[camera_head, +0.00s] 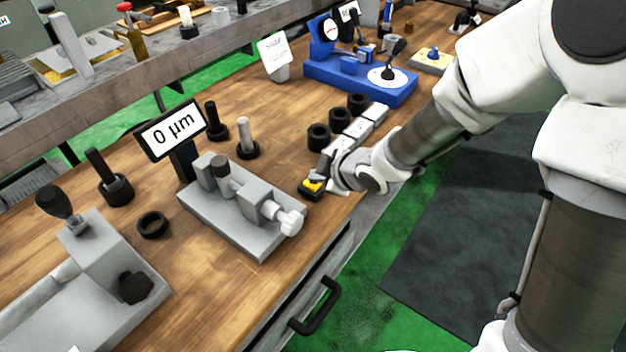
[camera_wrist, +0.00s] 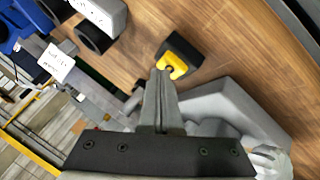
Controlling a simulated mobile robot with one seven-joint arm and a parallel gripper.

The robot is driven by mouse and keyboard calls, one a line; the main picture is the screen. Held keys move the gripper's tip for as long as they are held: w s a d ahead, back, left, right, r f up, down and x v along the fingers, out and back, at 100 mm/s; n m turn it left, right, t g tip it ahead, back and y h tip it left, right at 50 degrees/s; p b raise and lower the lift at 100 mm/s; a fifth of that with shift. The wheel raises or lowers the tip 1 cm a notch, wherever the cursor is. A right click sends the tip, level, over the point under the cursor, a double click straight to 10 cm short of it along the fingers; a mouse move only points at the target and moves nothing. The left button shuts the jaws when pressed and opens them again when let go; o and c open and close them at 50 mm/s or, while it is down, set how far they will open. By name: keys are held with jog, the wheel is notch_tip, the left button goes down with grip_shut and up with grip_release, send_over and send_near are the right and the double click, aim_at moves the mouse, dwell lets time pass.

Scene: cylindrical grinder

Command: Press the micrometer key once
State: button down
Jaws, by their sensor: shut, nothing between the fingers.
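The micrometer key is a small black box with a yellow top (camera_head: 313,186) on the wooden bench, right of the grey measuring fixture (camera_head: 232,212). In the wrist view the key (camera_wrist: 173,63) lies just beyond my fingertips. My gripper (camera_head: 325,172) is shut and empty, with its tips over or at the yellow top. It also shows in the wrist view (camera_wrist: 161,75). I cannot tell whether the tips touch the key. The display (camera_head: 172,130) behind the fixture reads 0 µm.
Black rings and white labelled blocks (camera_head: 357,128) stand right behind my gripper. A blue gauge stand (camera_head: 360,78) is farther back. Several dark posts and a loose black ring (camera_head: 152,224) are on the left. The bench's front edge is close to the key.

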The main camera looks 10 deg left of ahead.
aim_at(318, 184)
dwell(0.4)
jog(key=shift+r+p, duration=0.85)
jog(key=shift+p, duration=0.05)
jog(key=shift+r, duration=0.1)
notch_tip(318, 184, up, 5)
jog(key=p, duration=0.4)
jog(key=shift+p, duration=0.4)
jog(key=shift+d, duration=0.1)
